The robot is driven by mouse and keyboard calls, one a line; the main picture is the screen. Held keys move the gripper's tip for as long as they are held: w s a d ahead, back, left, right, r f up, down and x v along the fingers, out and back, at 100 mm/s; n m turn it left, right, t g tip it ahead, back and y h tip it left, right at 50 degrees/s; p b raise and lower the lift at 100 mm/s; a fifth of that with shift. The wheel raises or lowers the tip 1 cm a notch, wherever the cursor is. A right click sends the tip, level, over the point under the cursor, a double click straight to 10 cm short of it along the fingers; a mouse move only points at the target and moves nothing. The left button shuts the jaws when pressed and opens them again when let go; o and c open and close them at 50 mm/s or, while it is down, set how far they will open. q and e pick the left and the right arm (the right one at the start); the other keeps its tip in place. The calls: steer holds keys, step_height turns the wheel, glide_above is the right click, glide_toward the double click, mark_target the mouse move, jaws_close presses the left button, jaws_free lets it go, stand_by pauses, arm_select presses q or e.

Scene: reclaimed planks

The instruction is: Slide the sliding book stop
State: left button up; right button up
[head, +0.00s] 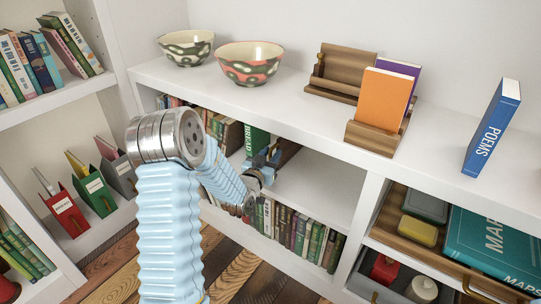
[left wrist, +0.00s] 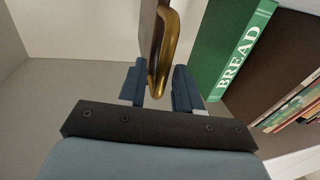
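The book stop (head: 289,151) is a brown wooden board on the middle shelf, just right of the green BREAD book (head: 256,140). The left wrist view shows the board's edge (left wrist: 147,25) with a curved brass handle (left wrist: 168,40) on it. My left gripper (head: 266,160) reaches into this shelf bay. In the left wrist view its two blue fingers (left wrist: 158,82) stand open, one on each side of the handle's lower end, with gaps visible on both sides. My forearm and gripper hide part of the stop in the head view. My right gripper is not in view.
The BREAD book (left wrist: 233,50) stands close to the right finger. The shelf right of the stop (head: 320,185) is bare. Two bowls (head: 249,62), a wooden book rack (head: 340,75) with books and a blue POEMS book (head: 492,128) stand on the top.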

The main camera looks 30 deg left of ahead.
arm_select(q)
jaws_close()
steer(key=shift+f, duration=0.1)
stand_by(0.3)
